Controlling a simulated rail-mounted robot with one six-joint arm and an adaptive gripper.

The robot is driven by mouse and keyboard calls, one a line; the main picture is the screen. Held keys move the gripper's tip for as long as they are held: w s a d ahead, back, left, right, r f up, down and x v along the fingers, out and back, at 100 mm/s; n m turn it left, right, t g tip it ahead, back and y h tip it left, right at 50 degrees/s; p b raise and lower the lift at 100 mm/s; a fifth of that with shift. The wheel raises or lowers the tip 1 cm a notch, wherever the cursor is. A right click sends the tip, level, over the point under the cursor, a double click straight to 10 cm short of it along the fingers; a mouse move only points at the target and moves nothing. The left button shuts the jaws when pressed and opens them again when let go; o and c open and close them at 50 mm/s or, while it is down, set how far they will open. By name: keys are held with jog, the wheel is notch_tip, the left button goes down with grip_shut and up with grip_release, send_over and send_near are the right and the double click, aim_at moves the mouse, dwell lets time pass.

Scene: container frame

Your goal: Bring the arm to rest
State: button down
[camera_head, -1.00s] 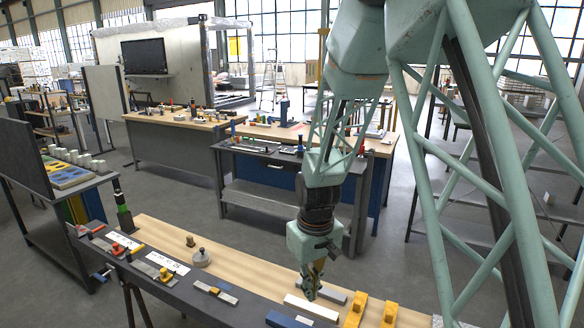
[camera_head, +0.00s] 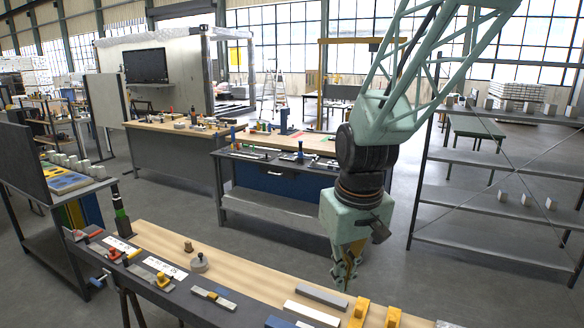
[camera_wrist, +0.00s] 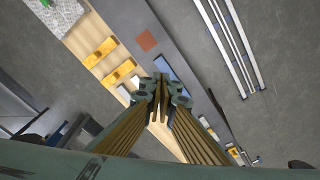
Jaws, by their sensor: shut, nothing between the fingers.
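My gripper (camera_head: 345,276) hangs from my arm above the right part of the long wooden workbench (camera_head: 235,275), with its fingers pointing down. The fingers are together and hold nothing. In the wrist view my gripper (camera_wrist: 161,120) shows shut in the lower middle, above the bench. It looks clear of the bench top and apart from the items on it.
Yellow clamps (camera_head: 358,312), a grey bar (camera_head: 322,296) and a white bar (camera_head: 311,313) lie on the bench below. A shelf rack (camera_head: 500,197) with small blocks stands at right. A workbench with a blue drawer (camera_head: 280,181) stands behind. Open floor lies between them.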

jog(key=s+d+r+m+t+b, duration=0.1)
jog(key=s+d+r+b, duration=0.1)
jog(key=s+d+r, duration=0.3)
jog(key=s+d+r+m+b, duration=0.1)
jog(key=s+r, duration=0.1)
jog(key=s, duration=0.5)
jog(key=s+d+r+m+t+b, duration=0.1)
jog(key=s+d+m+b, duration=0.1)
jog(key=s, duration=1.5)
jog(key=shift+s+d+b, duration=0.25)
jog(key=shift+d+b, duration=0.45)
jog(key=shift+b, duration=0.5)
